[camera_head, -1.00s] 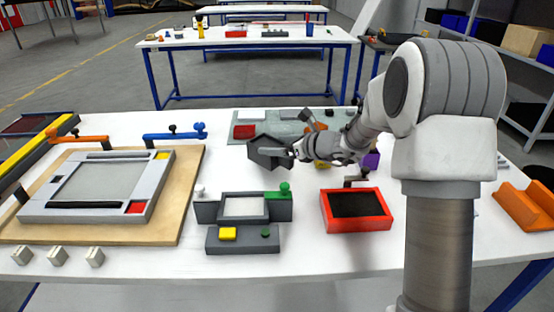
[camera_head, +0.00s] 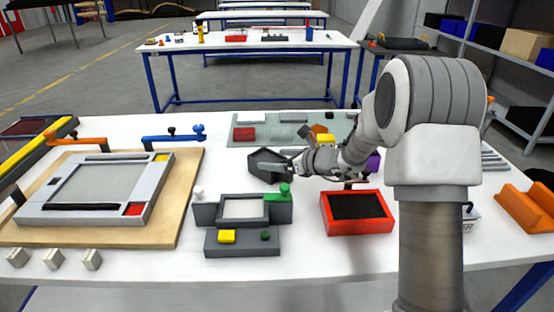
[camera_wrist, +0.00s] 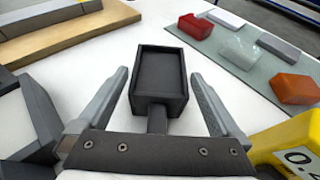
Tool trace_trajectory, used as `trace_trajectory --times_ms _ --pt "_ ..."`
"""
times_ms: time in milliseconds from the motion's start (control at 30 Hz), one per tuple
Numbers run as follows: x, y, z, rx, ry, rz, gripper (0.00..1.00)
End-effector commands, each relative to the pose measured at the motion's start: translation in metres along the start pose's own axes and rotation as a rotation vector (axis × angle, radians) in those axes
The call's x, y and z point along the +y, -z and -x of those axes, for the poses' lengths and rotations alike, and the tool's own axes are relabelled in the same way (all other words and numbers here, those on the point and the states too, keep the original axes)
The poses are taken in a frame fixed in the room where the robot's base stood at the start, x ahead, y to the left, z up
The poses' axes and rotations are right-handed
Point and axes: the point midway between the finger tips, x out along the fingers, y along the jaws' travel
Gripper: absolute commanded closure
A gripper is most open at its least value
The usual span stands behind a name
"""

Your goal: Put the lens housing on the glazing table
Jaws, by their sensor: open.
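A dark grey open box with a short handle, which looks like the lens housing (camera_head: 262,172), rests on the white worktop in the head view. In the wrist view the housing (camera_wrist: 160,75) lies flat, its handle towards my palm. My gripper (camera_wrist: 158,78) is open, with one finger on each side of the housing and gaps showing between. In the head view my gripper (camera_head: 274,166) is low over the housing and partly hides it. The white table (camera_head: 130,262) under it may be the glazing table; I cannot tell for sure.
A grey frame (camera_head: 37,207) on a wooden board is at left. A grey fixture (camera_head: 208,243) and a red tray (camera_head: 388,222) stand in front. A glass mat with a red block (camera_head: 244,134) lies behind. A yellow device (camera_wrist: 290,140) is close at right in the wrist view.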

Motion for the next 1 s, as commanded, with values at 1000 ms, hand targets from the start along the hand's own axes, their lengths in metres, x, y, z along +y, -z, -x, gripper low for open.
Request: trace_trajectory --times_ms 1000 --pt "0.000 -0.001 0.121 0.000 0.000 0.000 0.00"
